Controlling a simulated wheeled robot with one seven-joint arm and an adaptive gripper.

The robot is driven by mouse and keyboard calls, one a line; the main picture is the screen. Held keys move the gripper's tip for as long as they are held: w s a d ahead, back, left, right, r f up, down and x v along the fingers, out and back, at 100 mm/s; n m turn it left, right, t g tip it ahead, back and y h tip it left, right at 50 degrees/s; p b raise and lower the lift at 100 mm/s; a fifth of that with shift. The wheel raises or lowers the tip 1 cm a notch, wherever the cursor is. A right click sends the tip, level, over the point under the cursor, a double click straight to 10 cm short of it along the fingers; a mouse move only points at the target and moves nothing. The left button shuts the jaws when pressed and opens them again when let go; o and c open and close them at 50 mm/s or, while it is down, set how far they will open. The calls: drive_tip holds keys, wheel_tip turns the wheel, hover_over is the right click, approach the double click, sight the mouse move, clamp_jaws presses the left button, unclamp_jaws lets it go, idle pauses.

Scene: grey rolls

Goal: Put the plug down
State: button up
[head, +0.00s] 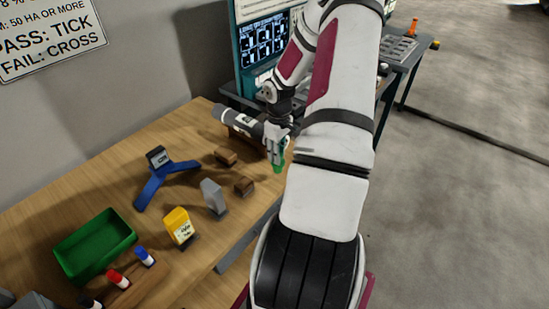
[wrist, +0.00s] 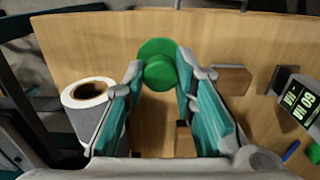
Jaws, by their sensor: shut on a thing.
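My gripper (head: 278,150) is shut on the green plug (head: 279,168) near the right edge of the wooden table (head: 75,202). In the wrist view the plug (wrist: 158,62) sits between the two fingertips of my gripper (wrist: 160,75), with a wide round green end and a narrower round part. The wooden tabletop (wrist: 100,45) lies beneath it. I cannot tell whether the plug touches the table.
A grey roll with a pale top (wrist: 88,98) stands left of the fingers. Brown blocks (head: 244,186) (head: 226,157), a grey piece (head: 213,197), a yellow piece (head: 179,226), a blue stand (head: 165,178) and a green tray (head: 93,245) are on the table.

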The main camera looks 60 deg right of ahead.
drive_tip(key=shift+w+d, duration=0.2)
drive_tip(key=shift+w, duration=0.4)
drive_tip(key=shift+w+d+f, duration=0.1)
drive_tip(key=shift+w+f, duration=0.05)
drive_tip(key=shift+f, duration=0.8)
drive_tip(key=shift+w+f, duration=0.1)
drive_tip(key=shift+f, duration=0.8)
drive_tip(key=o, duration=0.9)
